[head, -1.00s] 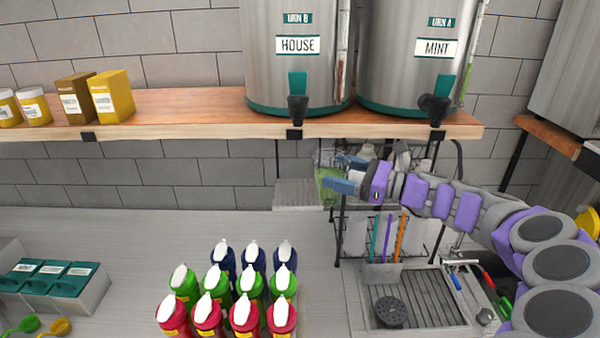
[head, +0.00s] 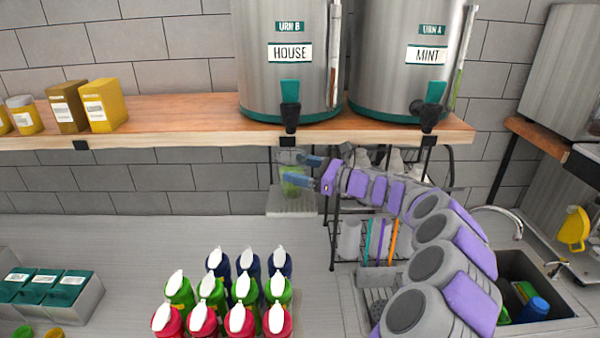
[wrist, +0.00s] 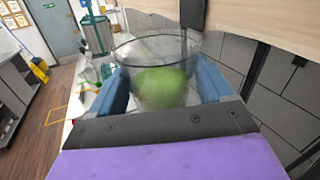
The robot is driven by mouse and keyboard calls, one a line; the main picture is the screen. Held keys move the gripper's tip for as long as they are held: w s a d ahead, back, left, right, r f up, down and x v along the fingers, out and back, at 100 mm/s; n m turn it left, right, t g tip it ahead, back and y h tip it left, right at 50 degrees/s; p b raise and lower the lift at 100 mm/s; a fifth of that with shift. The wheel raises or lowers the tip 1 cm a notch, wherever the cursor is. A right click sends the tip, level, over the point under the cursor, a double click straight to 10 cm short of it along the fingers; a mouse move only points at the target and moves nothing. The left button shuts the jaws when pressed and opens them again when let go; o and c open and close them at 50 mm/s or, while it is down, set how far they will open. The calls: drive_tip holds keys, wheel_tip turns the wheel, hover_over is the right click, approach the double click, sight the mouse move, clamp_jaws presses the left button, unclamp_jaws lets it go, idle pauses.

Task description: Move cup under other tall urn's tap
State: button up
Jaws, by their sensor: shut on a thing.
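The cup is clear, with green contents (head: 294,180), and sits between the two blue fingers of my gripper (head: 314,172). In the wrist view the cup (wrist: 162,85) is upright, with a finger pressed on each side. In the head view it is below the HOUSE urn (head: 288,60), near that urn's black tap (head: 290,116), above a small drip tray (head: 291,203). I cannot tell whether the cup touches the tray. The MINT urn (head: 402,60), with its tap (head: 428,116), stands to the right.
The wooden shelf (head: 180,140) runs just above my gripper. Several capped bottles (head: 240,290) stand on the counter in front.

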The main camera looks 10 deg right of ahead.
drive_tip(key=shift+w+d+f, duration=0.1)
drive_tip(key=shift+f, duration=0.5)
drive_tip(key=o, duration=1.2)
drive_tip(key=shift+f, duration=0.1)
